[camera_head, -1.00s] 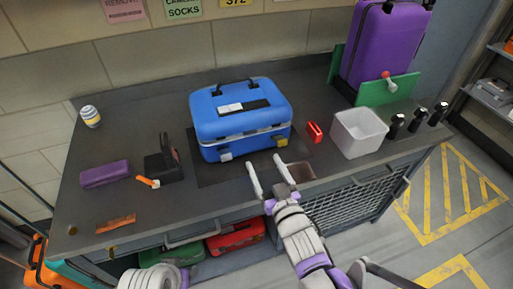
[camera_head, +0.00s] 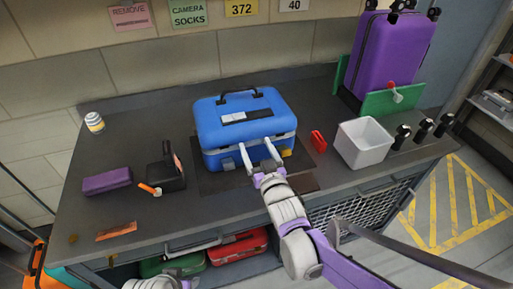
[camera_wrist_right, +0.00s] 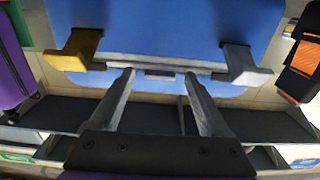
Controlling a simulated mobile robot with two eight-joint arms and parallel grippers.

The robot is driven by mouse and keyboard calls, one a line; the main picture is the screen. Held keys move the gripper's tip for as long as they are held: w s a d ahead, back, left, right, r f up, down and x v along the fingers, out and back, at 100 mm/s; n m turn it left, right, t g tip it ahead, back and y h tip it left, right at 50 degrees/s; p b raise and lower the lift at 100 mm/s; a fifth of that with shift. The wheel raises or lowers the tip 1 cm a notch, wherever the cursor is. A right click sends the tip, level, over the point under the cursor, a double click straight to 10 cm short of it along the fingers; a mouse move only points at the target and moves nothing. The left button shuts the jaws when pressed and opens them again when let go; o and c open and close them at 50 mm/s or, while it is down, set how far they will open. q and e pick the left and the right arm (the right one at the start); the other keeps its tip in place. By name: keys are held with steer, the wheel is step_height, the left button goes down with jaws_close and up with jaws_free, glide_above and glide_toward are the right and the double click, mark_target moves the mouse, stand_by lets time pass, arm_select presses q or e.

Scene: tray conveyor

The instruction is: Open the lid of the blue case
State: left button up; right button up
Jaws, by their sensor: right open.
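The blue case (camera_head: 230,128) stands upright on a dark mat on the workbench, its lid down and its black handle on top. Its front has a grey latch (camera_head: 228,163) on the left and a yellow latch (camera_head: 286,153) on the right. My right gripper (camera_head: 256,147) is open and empty at the case front, between the latches. In the right wrist view the open fingers (camera_wrist_right: 158,78) point at the case's seam. The yellow latch (camera_wrist_right: 75,50) is on the left there and the grey latch (camera_wrist_right: 245,65) on the right. Contact with the case cannot be told. My left gripper is out of view.
A white bin (camera_head: 363,145) and a small red object (camera_head: 318,141) are right of the case. A black holder (camera_head: 166,173) and purple box (camera_head: 107,181) are left. A purple suitcase (camera_head: 389,55) stands behind a green panel at the back right.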

jaws_close()
stand_by(1.3)
